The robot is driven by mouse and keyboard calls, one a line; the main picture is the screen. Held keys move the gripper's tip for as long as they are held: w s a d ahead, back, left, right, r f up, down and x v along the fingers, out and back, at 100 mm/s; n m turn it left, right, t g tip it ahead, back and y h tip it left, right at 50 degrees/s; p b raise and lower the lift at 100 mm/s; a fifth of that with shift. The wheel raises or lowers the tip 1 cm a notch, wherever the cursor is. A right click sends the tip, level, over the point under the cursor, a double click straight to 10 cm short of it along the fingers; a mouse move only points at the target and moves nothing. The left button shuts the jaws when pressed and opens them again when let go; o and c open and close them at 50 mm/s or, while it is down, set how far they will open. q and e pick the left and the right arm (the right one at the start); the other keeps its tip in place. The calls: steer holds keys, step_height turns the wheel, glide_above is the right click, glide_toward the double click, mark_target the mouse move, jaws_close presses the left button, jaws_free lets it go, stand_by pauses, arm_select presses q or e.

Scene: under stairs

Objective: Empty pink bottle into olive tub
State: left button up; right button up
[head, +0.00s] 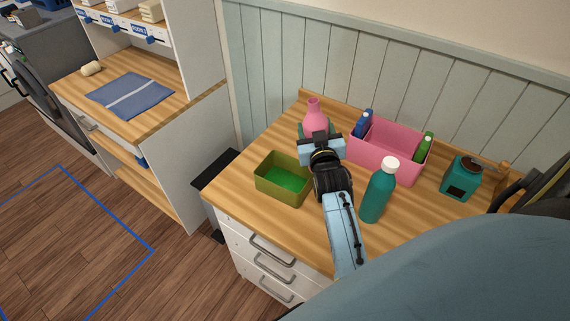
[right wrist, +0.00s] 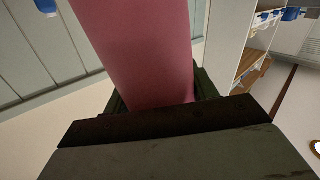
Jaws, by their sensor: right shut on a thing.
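The pink bottle (head: 314,108) stands about upright near the back wall, neck up. My right gripper (head: 317,132) is shut on its lower body, which my gripper partly hides. In the right wrist view, the bottle (right wrist: 145,50) rises between the dark green fingers (right wrist: 160,97). I cannot tell whether its base touches the counter. The olive tub (head: 267,190) sits on the counter in front and to the left of the bottle, open at the top, with bright green inside. My left gripper is not in view.
A pink bin (head: 385,165) holding a blue bottle (head: 363,122) and a green bottle (head: 424,148) stands to the right. A teal bottle with a white cap (head: 377,195) stands close to my right arm. A teal canister (head: 460,180) is farther right. Bare wood lies around the tub.

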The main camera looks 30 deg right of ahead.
steer(key=shift+s+r+m, duration=0.1)
steer(key=shift+r+m, duration=0.6)
steer(key=shift+r, duration=1.15)
